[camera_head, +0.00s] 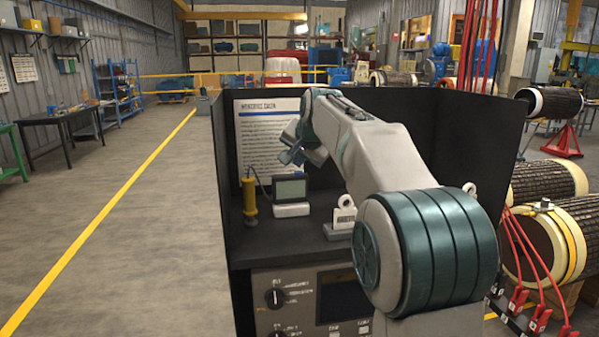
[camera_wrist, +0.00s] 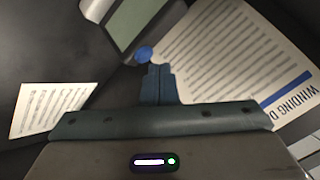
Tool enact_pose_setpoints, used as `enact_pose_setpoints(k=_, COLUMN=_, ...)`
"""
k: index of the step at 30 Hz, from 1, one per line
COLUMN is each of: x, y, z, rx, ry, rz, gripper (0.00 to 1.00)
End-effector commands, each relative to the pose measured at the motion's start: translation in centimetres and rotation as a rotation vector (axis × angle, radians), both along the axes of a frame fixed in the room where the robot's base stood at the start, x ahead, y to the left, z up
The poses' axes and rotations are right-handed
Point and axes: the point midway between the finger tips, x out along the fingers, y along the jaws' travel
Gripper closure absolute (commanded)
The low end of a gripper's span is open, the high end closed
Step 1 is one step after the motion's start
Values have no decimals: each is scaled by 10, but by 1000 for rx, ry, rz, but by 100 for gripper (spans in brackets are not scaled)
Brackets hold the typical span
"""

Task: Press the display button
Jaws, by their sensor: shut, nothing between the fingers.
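The display (camera_head: 290,189) is a small box with a dark greenish screen, standing on a white base (camera_head: 291,210) inside a black-walled booth. In the wrist view the display's screen (camera_wrist: 124,22) is at the top, partly cut off by the frame. A round blue button (camera_wrist: 144,54) shows at the display's edge, just beyond my fingertips. In the head view my gripper (camera_head: 290,157) is above the display.
A yellow handheld tool (camera_head: 250,200) stands left of the display. A printed sheet (camera_head: 262,135) is on the booth's back wall. A small white sign (camera_head: 346,217) stands right of the display. A control panel (camera_head: 300,300) with knobs is on the front below. Dark booth walls (camera_head: 455,130) enclose the space.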

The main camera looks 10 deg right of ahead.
Motion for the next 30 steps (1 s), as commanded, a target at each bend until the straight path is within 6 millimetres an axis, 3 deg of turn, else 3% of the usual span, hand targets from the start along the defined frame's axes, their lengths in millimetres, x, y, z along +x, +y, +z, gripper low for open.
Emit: enact_pose_setpoints(k=30, x=0, y=0, z=-9, rx=0, ry=0, rz=0, gripper=100)
